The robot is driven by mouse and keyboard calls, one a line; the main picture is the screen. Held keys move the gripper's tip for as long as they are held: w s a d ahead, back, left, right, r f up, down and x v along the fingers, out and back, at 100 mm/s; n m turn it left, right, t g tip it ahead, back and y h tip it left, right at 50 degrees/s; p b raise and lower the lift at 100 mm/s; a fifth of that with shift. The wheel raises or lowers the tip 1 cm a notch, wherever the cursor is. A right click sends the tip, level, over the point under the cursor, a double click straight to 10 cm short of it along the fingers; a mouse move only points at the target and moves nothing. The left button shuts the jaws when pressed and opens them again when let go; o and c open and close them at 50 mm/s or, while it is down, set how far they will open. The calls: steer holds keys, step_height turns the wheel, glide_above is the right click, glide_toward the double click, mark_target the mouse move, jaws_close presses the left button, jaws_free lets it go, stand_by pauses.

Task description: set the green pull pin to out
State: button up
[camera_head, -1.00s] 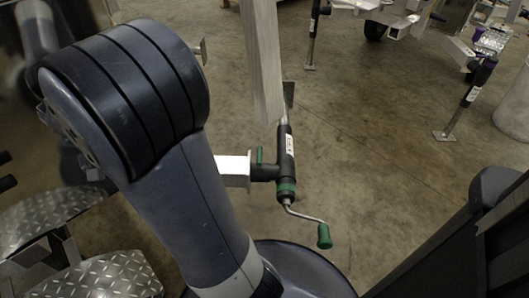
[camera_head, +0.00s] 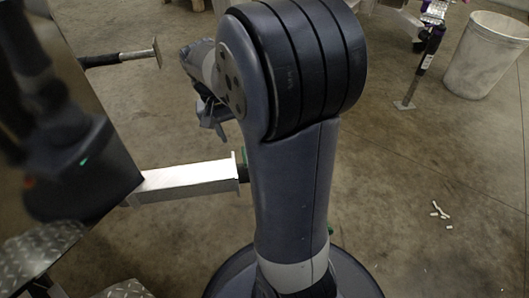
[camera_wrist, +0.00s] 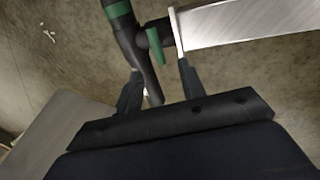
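The green pull pin (camera_wrist: 155,46) shows in the wrist view beside the black jack tube (camera_wrist: 128,38), near the end of the aluminium beam (camera_wrist: 245,22). My gripper (camera_wrist: 160,72) is open, its two dark fingers apart. The pin lies just beyond and between the fingertips in the picture; I cannot tell whether either finger touches the jack. In the head view my arm hides most of the jack. My gripper (camera_head: 214,124) shows partly, behind the arm.
A trailer panel (camera_head: 105,125) and tread plate (camera_head: 22,262) stand at the left. A white bin (camera_head: 485,55) and another jack (camera_head: 424,60) are at the back right. Small white pieces (camera_head: 440,212) lie on the concrete floor, which is otherwise clear at right.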

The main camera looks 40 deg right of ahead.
steer(key=f+b, duration=0.2)
steer(key=f, duration=0.1)
steer(key=d+f+b, duration=0.1)
steer(key=f, duration=0.3)
steer(key=s+d+f+b, duration=0.1)
steer(key=f+b, duration=0.1)
steer(key=f, duration=0.1)
steer(key=shift+d+f+b, duration=0.1)
steer(key=shift+f+b, duration=0.2)
steer(key=shift+f, duration=0.05)
jaws_close()
steer(key=shift+r, duration=0.1)
